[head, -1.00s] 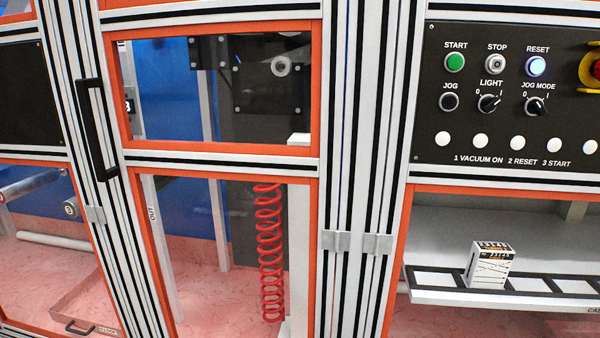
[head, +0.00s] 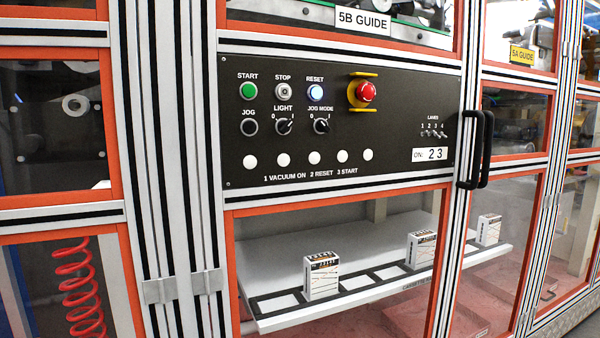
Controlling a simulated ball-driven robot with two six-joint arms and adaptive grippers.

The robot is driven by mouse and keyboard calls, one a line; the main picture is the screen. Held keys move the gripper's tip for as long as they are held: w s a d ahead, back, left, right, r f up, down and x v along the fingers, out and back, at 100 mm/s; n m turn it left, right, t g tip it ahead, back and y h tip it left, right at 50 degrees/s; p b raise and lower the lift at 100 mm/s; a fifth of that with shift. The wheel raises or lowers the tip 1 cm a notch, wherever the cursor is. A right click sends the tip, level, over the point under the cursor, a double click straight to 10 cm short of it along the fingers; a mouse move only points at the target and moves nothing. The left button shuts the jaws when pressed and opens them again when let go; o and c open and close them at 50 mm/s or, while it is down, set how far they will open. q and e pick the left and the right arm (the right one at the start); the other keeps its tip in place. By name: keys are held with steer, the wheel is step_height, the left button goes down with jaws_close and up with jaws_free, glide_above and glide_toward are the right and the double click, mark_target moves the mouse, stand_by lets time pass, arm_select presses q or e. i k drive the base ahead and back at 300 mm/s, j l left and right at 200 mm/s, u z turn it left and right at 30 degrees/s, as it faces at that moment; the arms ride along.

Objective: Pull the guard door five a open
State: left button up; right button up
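A yellow "5A GUIDE" label (head: 523,55) shows behind the upper right pane of the machine front. Below it is an orange-edged guard door (head: 507,215) with a clear pane, and it looks shut. Two black upright bar handles (head: 475,150) stand side by side on the striped posts between the control panel and this right section. I cannot tell which handle belongs to door five a. A white "5B GUIDE" label (head: 362,21) is above the control panel. Neither of my grippers is in view.
The black control panel (head: 345,115) carries buttons, knobs and a red emergency stop (head: 366,92). Below it, a white shelf (head: 290,255) holds several small white boxes behind a pane. A red coiled hose (head: 80,290) hangs at left. Metal hinges (head: 160,290) sit on the left posts.

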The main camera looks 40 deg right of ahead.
mark_target(485, 72)
steer(key=z, duration=2.35)
steer(key=i+l+u, duration=0.15)
steer(key=i, duration=0.25)
steer(key=i+l+u, duration=0.1)
steer(key=i, duration=0.3)
